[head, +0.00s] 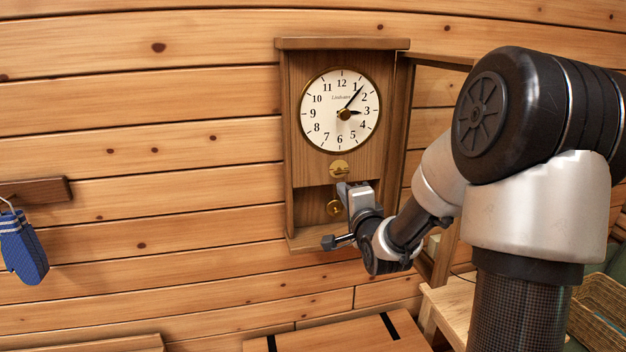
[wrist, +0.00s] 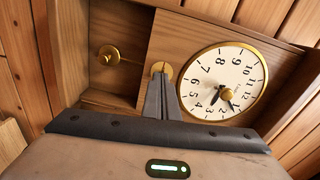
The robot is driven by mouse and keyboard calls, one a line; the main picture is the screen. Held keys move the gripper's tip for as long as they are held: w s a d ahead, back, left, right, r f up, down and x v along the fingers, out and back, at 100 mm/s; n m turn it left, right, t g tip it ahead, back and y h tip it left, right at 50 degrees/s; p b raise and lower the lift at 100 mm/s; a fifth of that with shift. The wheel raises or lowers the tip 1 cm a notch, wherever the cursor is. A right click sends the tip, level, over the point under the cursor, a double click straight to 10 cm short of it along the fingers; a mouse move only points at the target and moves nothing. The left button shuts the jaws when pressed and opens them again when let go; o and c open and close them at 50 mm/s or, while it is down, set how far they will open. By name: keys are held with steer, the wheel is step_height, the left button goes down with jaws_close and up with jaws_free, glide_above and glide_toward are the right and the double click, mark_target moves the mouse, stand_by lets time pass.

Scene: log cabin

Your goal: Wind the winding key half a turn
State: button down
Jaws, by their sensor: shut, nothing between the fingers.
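The wooden wall clock (head: 295,200) has a white dial (head: 325,128). The brass winding key (head: 339,168) sits just below the dial; in the wrist view the key (wrist: 162,66) is partly hidden behind my fingertips. My gripper (head: 343,187) is shut and empty, its tips just below the key in the head view. In the wrist view the closed fingers (wrist: 160,78) overlap the key's edge; I cannot tell whether they touch it.
A brass pendulum bob (head: 334,208) hangs in the recess below, close to my gripper. The clock's door (head: 402,110) stands open on the right. A blue mitt (head: 22,248) hangs from a wooden rack (head: 35,190) at the far left. The wall between is clear.

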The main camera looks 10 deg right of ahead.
steer(key=shift+m+t+y, duration=0.3)
steer(key=w, duration=0.4)
steer(key=w+f, duration=0.1)
steer(key=w, duration=0.2)
steer(key=shift+a+b, duration=0.3)
steer(key=shift+b, duration=0.05)
steer(key=shift+d+r, duration=0.25)
steer(key=shift+d, duration=0.4)
stand_by(0.6)
steer(key=shift+r, duration=0.2)
steer(key=s+a+b, duration=0.1)
steer(key=s, duration=0.5)
stand_by(0.8)
steer(key=shift+a, duration=0.1)
